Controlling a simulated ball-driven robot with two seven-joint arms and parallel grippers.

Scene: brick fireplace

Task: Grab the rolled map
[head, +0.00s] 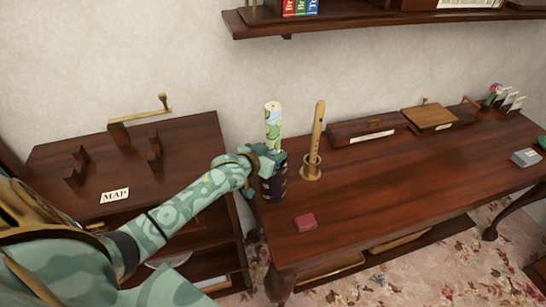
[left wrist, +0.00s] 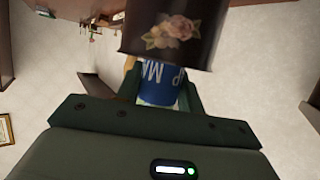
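The rolled map (head: 273,125) is a pale roll with green patches. It stands upright in a dark flowered holder (head: 272,186) at the near left end of the long table. My left gripper (head: 268,158) is at the roll, just above the holder's rim. In the left wrist view the fingers (left wrist: 160,90) lie on either side of the roll's blue band (left wrist: 160,82), which bears letters of "MAP". I see no clear gap, but whether they press on it is unclear. The holder (left wrist: 175,32) hides the lower roll. My right gripper is not in view.
A wooden flute (head: 318,130) stands in a round stand (head: 311,172) close right of the holder. A small red object (head: 305,222) lies in front. At left, a low cabinet carries wooden supports (head: 154,150) and a MAP label (head: 115,196). A wall shelf (head: 370,20) hangs above.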

